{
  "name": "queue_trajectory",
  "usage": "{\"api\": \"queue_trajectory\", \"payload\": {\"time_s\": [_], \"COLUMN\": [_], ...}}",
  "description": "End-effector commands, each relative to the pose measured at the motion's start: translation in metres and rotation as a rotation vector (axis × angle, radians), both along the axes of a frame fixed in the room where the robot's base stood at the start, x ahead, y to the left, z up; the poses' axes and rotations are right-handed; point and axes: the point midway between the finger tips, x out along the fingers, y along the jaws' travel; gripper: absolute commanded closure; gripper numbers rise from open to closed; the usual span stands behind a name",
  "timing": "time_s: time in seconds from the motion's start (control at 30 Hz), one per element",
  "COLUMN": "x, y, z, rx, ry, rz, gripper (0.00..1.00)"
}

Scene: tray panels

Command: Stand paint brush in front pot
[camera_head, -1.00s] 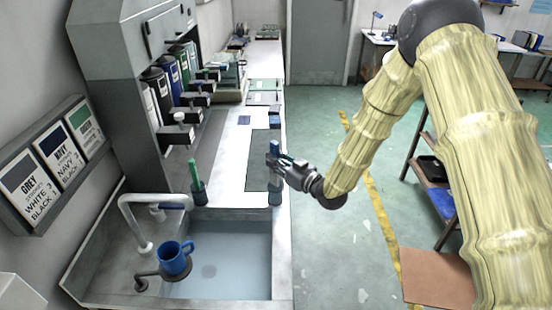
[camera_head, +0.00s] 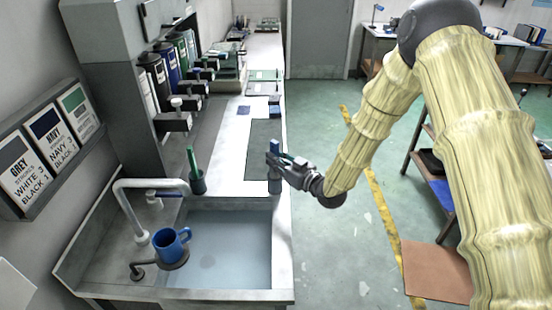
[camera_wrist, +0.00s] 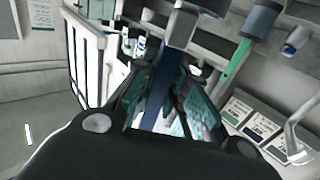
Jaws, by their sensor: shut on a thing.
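The blue-handled paint brush (camera_head: 274,147) is upright in my gripper (camera_head: 277,161), which is shut on it. A small dark grey pot (camera_head: 274,187) stands directly below, near the counter's right edge. In the wrist view, the blue handle (camera_wrist: 163,88) runs from between the fingers (camera_wrist: 160,112) to the grey pot (camera_wrist: 182,28) and lines up with its mouth. The brush's lower end is hidden, so I cannot tell how deep it is in the pot.
A second pot (camera_head: 198,187) holds a green brush (camera_head: 193,160) to the left. A sink (camera_head: 225,250) with a tap (camera_head: 150,186) and blue mug (camera_head: 170,242) lies in front. Dispensers (camera_head: 177,120) line the wall.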

Motion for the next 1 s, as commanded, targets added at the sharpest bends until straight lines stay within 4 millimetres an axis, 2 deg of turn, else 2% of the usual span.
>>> {"api": "queue_trajectory", "payload": {"time_s": [0.17, 0.2, 0.3, 0.73, 1.0], "x": [0.000, 0.000, 0.000, -0.004, -0.033], "y": [0.000, 0.000, 0.000, -0.005, -0.034], "z": [0.000, 0.000, 0.000, 0.000, 0.000], "rx": [0.000, 0.000, 0.000, -0.001, 0.001], "ry": [0.000, 0.000, 0.000, 0.001, 0.001], "rz": [0.000, 0.000, 0.000, -0.001, -0.002], "gripper": [1.00, 0.78, 0.60, 0.60, 0.60]}}
